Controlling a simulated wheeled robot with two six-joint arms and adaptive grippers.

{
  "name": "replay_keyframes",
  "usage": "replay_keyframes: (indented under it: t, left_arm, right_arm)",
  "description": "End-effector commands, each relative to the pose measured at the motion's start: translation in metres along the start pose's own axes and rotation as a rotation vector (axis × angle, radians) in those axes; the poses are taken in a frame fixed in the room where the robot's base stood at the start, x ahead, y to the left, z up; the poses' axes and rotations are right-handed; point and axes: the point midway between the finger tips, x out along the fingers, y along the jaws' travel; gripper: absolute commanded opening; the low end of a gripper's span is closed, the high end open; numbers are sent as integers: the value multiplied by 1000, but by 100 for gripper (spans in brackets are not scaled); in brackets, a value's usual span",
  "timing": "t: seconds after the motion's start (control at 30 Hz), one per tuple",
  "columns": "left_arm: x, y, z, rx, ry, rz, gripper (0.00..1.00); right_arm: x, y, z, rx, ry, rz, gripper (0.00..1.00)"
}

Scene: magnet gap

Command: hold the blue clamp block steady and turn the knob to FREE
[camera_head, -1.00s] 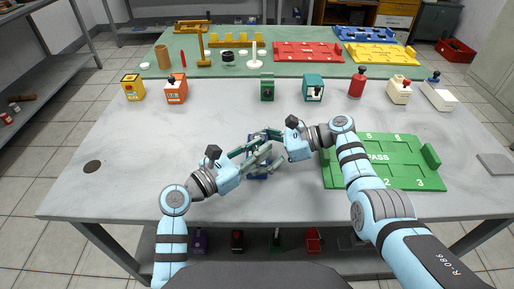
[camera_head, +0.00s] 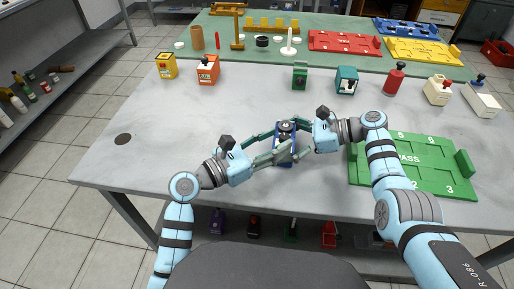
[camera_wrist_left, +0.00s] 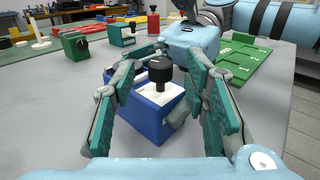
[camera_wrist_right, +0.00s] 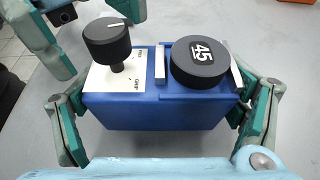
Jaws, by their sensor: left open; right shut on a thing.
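The blue clamp block (camera_head: 291,145) stands on the grey table between my two grippers. It also shows in the left wrist view (camera_wrist_left: 152,126) and the right wrist view (camera_wrist_right: 150,113). On its top are a black knob (camera_wrist_right: 106,42) on a white label plate, with GRIP legible, and a black disc marked 45 (camera_wrist_right: 199,61). The knob's white line points rightward in the right wrist view. My right gripper (camera_wrist_right: 163,115) is shut on the block, a finger at each end. My left gripper (camera_wrist_left: 160,108) is open, its fingers spread either side of the knob end, apart from the knob.
A green block (camera_head: 299,77), a teal block (camera_head: 346,81) and several other coloured items line the back. The table left of the grippers is clear apart from a dark round spot (camera_head: 123,139).

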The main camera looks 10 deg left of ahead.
Motion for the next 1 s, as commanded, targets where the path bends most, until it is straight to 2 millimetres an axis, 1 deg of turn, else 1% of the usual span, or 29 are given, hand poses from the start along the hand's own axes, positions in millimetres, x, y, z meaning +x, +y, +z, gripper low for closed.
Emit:
replay_keyframes:
  t: [0.03,0.1,0.2,0.3,0.37,0.43,0.63,0.67,0.7,0.77,0.83,0.9,0.93,0.97,1.0]
  left_arm:
    - [-14,0,-2,4,6,1,41]
    - [-35,0,-2,5,7,1,41]
    - [-60,0,-2,4,8,0,41]
    - [-78,0,-2,1,6,0,41]
    - [-84,0,-1,1,4,-1,41]
    - [-87,0,-1,-1,3,-1,41]
    - [-86,0,0,-1,1,0,41]
    - [-86,1,1,2,-1,0,41]
    - [-84,3,7,16,-9,0,41]
    - [-79,16,20,51,-23,1,41]
    - [-71,39,26,45,-16,-35,41]
    - [-67,53,22,21,6,-120,41]
    - [-67,56,19,10,12,-157,41]
    - [-69,57,16,-1,13,-195,41]
    - [-72,54,10,-17,14,-243,41]
  right_arm:
    - [0,0,-1,1,1,0,55]
    - [0,0,-1,1,1,0,55]
    - [0,0,-1,1,1,0,55]
    - [0,0,-1,1,1,0,55]
    - [0,0,-1,1,1,0,55]
    - [0,0,-1,1,1,0,55]
    - [0,0,-1,1,1,0,55]
    - [0,0,-1,1,1,0,55]
    - [0,0,-1,1,1,0,55]
    - [0,0,-1,1,1,0,55]
    - [0,0,-1,1,1,0,55]
    - [0,0,-1,1,1,0,55]
    - [0,0,-1,1,1,0,55]
    - [0,0,-1,1,1,0,55]
    - [0,0,-1,1,1,0,55]
